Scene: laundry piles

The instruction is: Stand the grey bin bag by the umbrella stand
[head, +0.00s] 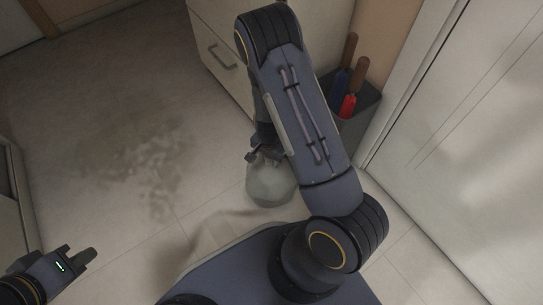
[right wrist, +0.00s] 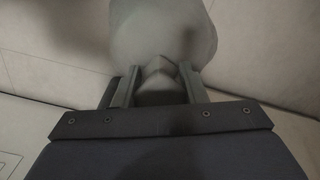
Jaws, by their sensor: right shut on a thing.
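The grey bin bag (head: 270,186) is in the head view, close to the floor, below the front of the white cabinet. My right gripper (head: 262,155) is at its top, partly hidden behind my forearm. In the right wrist view, the two fingers are shut on the bag's gathered neck, and the full body of the bag (right wrist: 163,30) shows beyond them. The umbrella stand (head: 368,103) is a dark box in the corner with umbrella handles in it, partly hidden by my right arm. My left gripper (head: 80,258) is empty at the lower left; its finger gap is unclear.
A white cabinet with drawers (head: 222,62) stands left of the umbrella stand. A pale door or panel (head: 470,110) is at the right. The floor on the left is wide and clear, with a dark patch (head: 150,160). A pale furniture edge (head: 14,200) is at the far left.

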